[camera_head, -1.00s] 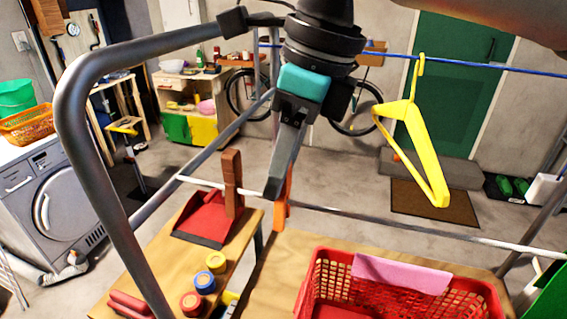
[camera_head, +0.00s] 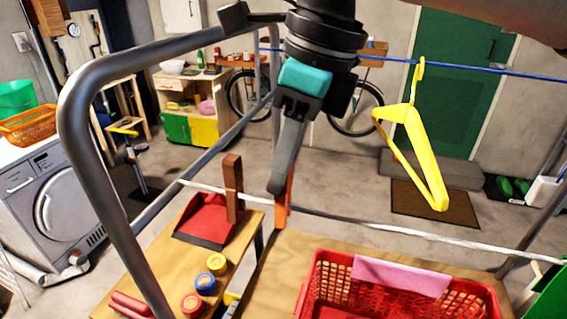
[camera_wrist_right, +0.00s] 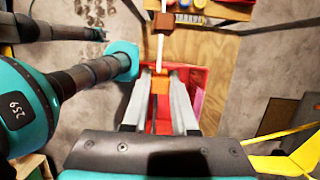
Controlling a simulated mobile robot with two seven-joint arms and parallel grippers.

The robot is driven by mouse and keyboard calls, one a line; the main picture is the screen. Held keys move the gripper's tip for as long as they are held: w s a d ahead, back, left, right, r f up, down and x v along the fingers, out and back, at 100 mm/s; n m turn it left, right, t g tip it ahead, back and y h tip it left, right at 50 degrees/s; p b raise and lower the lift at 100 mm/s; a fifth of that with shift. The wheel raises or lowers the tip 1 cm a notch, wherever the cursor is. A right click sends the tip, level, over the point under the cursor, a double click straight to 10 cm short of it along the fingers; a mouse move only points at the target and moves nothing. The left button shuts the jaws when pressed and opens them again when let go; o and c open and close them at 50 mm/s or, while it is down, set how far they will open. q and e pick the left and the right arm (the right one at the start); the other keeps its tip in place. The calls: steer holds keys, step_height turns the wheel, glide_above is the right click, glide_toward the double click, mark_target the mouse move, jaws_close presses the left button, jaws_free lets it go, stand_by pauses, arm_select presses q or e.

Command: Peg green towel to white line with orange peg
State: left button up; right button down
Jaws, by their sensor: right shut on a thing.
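An orange peg (camera_head: 284,196) shows just behind the fingertips of my right gripper (camera_head: 277,188). In the right wrist view the orange peg (camera_wrist_right: 160,83) is held between the two fingers of that gripper (camera_wrist_right: 159,100). The white line (camera_head: 400,228) runs across the frame at the height of the peg. In the right wrist view the line (camera_wrist_right: 160,48) meets the peg's far end; I cannot tell whether the peg grips it. A green cloth-like piece (camera_head: 551,297), possibly the green towel, shows partly at the bottom right. My left gripper is not in view.
A brown peg (camera_head: 233,188) stands on the line left of my gripper. A red basket (camera_head: 330,275) with a pink cloth (camera_head: 400,275) is below right, beside a red dustpan (camera_head: 205,222). A yellow hanger (camera_head: 425,160) hangs from a blue line (camera_head: 470,68).

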steer(key=shift+r+p, duration=1.35)
steer(key=shift+r, duration=0.9)
